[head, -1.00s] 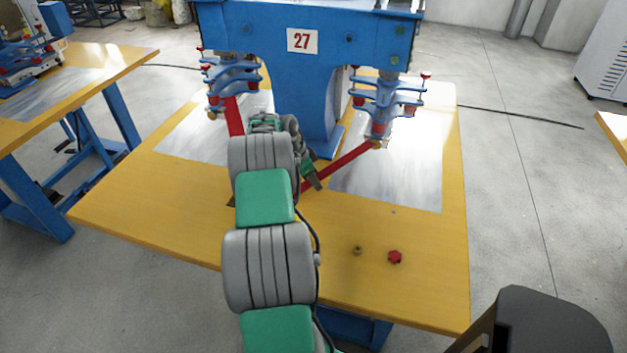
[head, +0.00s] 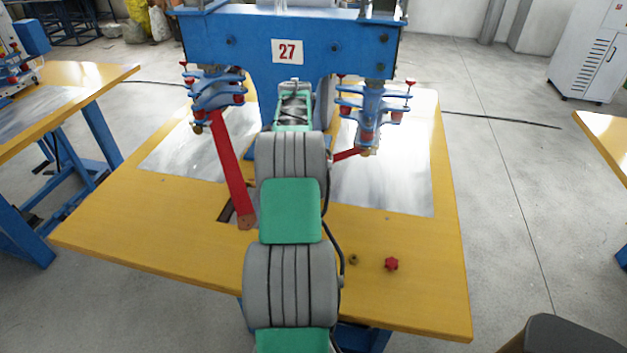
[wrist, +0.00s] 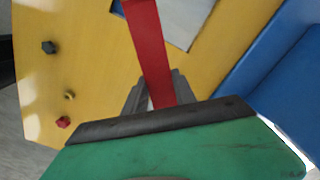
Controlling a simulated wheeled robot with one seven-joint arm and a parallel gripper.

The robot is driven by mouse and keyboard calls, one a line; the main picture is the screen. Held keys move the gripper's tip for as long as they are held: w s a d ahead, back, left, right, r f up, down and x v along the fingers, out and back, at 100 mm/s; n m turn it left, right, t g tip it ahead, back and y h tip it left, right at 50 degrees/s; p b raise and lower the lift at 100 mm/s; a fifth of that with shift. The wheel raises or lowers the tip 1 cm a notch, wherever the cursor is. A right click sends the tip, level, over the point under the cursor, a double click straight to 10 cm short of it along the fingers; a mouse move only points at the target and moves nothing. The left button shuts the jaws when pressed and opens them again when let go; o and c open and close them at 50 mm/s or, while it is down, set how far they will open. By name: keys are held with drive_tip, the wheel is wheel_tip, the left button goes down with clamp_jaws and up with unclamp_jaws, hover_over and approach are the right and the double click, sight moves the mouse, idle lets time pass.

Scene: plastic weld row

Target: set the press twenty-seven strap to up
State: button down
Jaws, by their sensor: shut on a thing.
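Press twenty-seven's blue frame (head: 240,38) bears the number plate 27 (head: 287,51). A red strap bar (head: 232,165) slopes from the left blue clamp head to a slot in the yellow table. A second red bar (head: 346,155) starts at the right clamp head and passes behind my arm, so its lower part is hidden. In the wrist view a red strap (wrist: 148,45) runs between the fingers of my gripper (wrist: 160,93), which is shut on it. My fingers are hidden in the head view.
A red knob (head: 391,264) and a small brass fitting (head: 353,259) are on the yellow table's (head: 150,235) front right. Metal plates (head: 400,185) lie on both sides. Other tables stand left and right, with open floor between.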

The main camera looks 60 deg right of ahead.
drive_tip(key=shift+w+r, duration=0.1)
drive_tip(key=shift+r, duration=0.3)
drive_tip(key=c, duration=1.2)
unclamp_jaws()
drive_tip(key=shift+o, duration=1)
drive_tip(key=shift+f, duration=0.1)
wheel_tip(320, 180, up, 8)
drive_tip(key=shift+f, duration=0.1)
